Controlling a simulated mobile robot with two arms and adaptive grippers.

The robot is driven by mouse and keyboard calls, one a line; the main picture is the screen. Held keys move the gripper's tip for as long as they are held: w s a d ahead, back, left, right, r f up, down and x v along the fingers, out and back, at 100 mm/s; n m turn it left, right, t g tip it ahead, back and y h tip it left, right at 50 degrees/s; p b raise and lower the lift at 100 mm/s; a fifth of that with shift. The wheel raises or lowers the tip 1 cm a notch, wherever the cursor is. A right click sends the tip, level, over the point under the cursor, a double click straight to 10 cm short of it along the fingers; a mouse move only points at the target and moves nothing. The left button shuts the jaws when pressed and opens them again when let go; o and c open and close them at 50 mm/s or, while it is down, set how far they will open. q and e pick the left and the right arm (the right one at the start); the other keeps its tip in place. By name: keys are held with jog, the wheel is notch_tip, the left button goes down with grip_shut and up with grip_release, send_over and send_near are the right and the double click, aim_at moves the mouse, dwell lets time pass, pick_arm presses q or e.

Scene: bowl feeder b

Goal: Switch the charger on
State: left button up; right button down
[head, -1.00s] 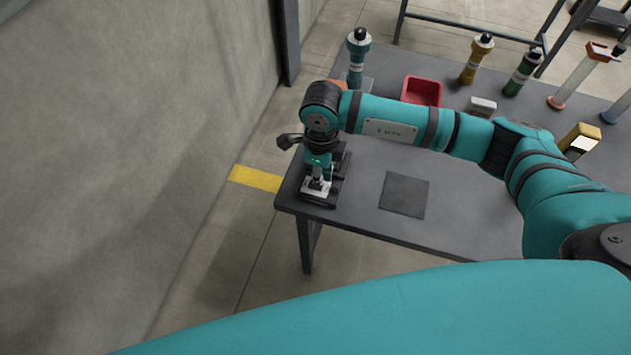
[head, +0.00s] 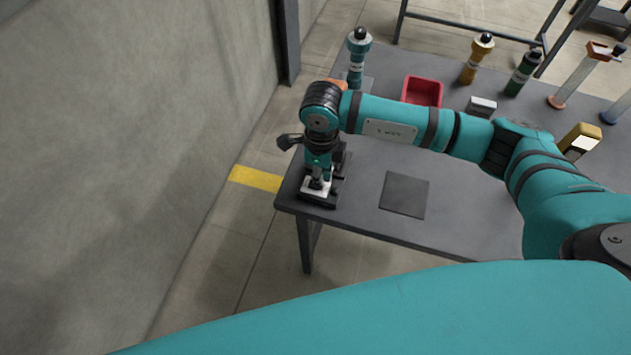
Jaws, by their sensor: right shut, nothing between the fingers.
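The charger (head: 318,202) is a dark base at the table's left front corner, with a light plate (head: 308,189) on its front part. My right gripper (head: 317,187) points down over it, shut and empty, its fingertips at or just above the light plate. I cannot tell whether they touch. The gripper and wrist cover much of the charger, and no switch can be made out. My left gripper is not in view.
The grey table (head: 450,225) holds a dark square mat (head: 404,195), a red bin (head: 422,91), a teal bottle (head: 357,62), a yellow bottle (head: 476,60), a green bottle (head: 522,75) and a yellow device (head: 580,139). A concrete wall (head: 130,130) stands left.

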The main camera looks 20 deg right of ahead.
jog(key=shift+f+b, duration=1.05)
jog(key=shift+f, duration=0.15)
dwell(0.4)
jog(key=shift+r+p, duration=0.5)
jog(key=shift+r, duration=0.3)
jog(key=shift+r+p, duration=1.4)
jog(key=shift+r, duration=1.35)
